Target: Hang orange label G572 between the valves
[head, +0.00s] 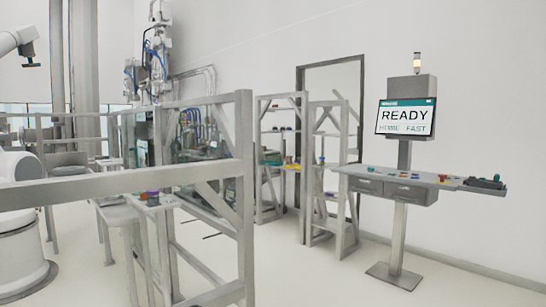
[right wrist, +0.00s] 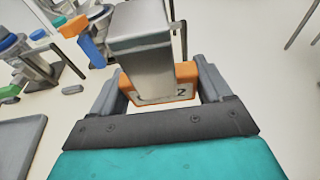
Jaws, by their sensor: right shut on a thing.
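In the right wrist view my right gripper (right wrist: 160,88) is shut on an orange label (right wrist: 184,76), with one dark finger at each side of it. A pale face on the label shows a "2"; the rest of its text is hidden or unreadable. A grey metal block (right wrist: 140,48) covers the label's middle; I cannot tell whether they touch. To the left, an orange part (right wrist: 73,27) and a blue part (right wrist: 90,50) sit by metal fittings; they may be valve handles. My left gripper is not in view. Neither gripper shows in the head view.
In the head view a grey rail frame (head: 120,182) crosses the near left. A console desk (head: 420,178) with small coloured items stands right, under a screen (head: 406,116) reading READY. Shelves (head: 330,165) stand mid-room. Floor between frame and console is clear.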

